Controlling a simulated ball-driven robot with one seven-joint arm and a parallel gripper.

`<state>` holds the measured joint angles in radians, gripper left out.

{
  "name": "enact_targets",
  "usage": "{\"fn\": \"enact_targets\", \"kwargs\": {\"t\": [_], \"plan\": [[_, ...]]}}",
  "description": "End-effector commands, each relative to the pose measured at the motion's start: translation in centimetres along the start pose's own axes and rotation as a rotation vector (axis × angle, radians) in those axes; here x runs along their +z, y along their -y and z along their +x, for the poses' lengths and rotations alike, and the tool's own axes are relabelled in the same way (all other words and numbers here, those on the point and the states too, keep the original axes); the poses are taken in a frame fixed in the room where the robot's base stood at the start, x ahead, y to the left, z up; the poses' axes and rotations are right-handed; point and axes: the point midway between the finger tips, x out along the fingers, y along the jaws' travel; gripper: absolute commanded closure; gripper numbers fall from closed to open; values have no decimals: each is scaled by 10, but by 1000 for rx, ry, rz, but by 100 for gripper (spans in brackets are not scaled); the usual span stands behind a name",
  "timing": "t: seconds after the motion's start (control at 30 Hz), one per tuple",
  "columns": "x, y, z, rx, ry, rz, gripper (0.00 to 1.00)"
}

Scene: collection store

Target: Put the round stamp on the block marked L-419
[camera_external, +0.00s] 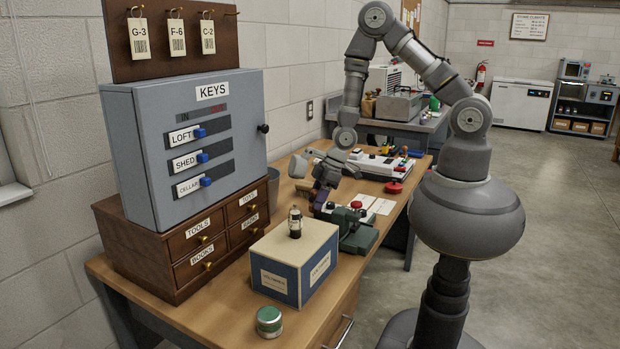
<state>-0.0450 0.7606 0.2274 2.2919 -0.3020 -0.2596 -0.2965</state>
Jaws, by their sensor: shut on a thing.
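My gripper (319,205) hangs over the desk, behind the blue-and-cream box and left of a green device. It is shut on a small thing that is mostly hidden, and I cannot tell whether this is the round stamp. No block with a readable L-419 mark shows. The blue-and-cream box (272,281) has labels on its sides, too small to read. A small upright object (295,224) with a dark base and pale upper part stands on its top.
A grey key cabinet (190,130) on wooden drawers (180,262) fills the left. A green tin (269,321) stands at the front. The green device (359,236), a red round object (394,187) and a white console (383,163) lie to the right. Bare desk shows at the front left.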

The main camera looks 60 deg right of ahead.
Motion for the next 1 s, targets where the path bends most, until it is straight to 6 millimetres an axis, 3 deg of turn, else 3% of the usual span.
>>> {"fn": "enact_targets", "kwargs": {"t": [0.1, 0.37, 0.53, 0.93, 0.97, 1.0], "plan": [[-19, 0, 9, 0, -2, -1, 88], [-41, 0, 19, 0, -3, 0, 88], [-25, 0, 49, -2, 2, 2, 88], [-23, 0, 54, 0, 0, 1, 88], [-23, 0, 53, -1, 0, 1, 51], [-24, 0, 52, 0, 0, 1, 42]]}}
